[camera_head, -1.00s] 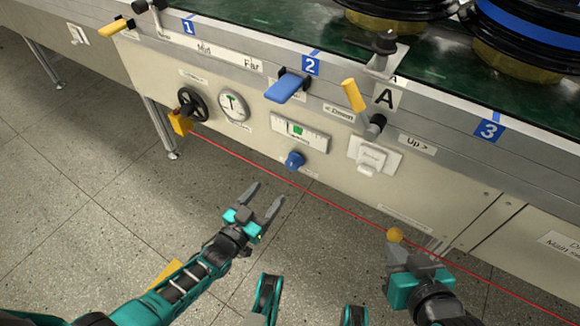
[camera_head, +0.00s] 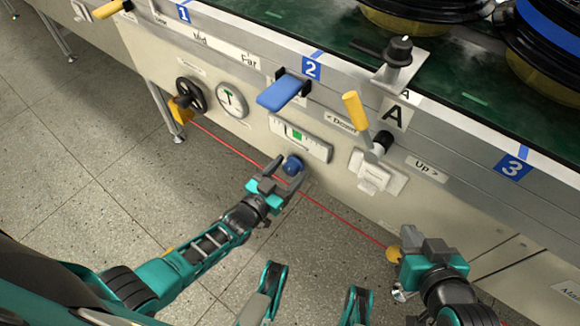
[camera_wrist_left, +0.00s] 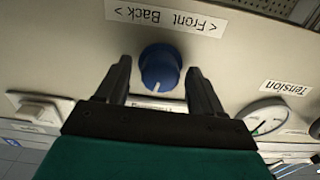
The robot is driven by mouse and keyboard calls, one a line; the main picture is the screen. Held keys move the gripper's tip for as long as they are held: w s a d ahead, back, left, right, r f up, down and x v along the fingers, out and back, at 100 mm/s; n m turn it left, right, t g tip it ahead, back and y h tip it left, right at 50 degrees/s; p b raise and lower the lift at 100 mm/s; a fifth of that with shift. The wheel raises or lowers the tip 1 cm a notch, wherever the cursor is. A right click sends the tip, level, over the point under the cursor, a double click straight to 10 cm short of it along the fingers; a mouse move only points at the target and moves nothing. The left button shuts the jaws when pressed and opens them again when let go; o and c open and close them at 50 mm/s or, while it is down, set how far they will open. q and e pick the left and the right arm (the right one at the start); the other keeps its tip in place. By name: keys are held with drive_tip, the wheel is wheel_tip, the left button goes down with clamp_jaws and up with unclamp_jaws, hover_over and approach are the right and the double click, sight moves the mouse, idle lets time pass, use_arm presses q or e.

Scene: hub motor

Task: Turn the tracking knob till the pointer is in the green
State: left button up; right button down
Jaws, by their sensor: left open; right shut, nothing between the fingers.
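The blue tracking knob (camera_head: 292,165) sits low on the beige front panel, below a white gauge (camera_head: 300,138) with a green zone. The gauge's pointer is too small to make out. My left gripper (camera_head: 289,169) is open, with its fingers on either side of the knob. In the left wrist view the knob (camera_wrist_left: 160,68) stands between the two fingertips, with gaps visible on both sides. It has a white mark, and a "Front Back" label appears upside down above it. My right gripper (camera_head: 408,236) is shut and empty at the lower right, near the panel.
A blue lever (camera_head: 283,91), black handwheel (camera_head: 191,95), round tension dial (camera_head: 231,100) and white switch (camera_head: 373,177) surround the gauge.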

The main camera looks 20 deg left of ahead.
drive_tip(key=shift+s, duration=0.1)
use_arm(q)
drive_tip(key=shift+s, duration=0.1)
drive_tip(key=c, duration=1.1)
drive_tip(key=shift+o, duration=0.2)
use_arm(e)
drive_tip(key=shift+s+a+f, duration=0.1)
drive_tip(key=shift+s+f, duration=0.05)
drive_tip(key=shift+s, duration=0.05)
use_arm(q)
drive_tip(key=shift+n, duration=0.3)
drive_tip(key=n, duration=0.3)
drive_tip(key=n+b, duration=0.1)
drive_tip(key=n, duration=0.3)
drive_tip(key=n+b, duration=0.1)
drive_tip(key=n, duration=0.4)
drive_tip(key=shift+a+n, duration=0.1)
drive_tip(key=shift+n, duration=0.3)
use_arm(e)
drive_tip(key=shift+w+a+f, duration=0.2)
drive_tip(key=shift+a+f, duration=0.1)
drive_tip(key=shift+f, duration=0.05)
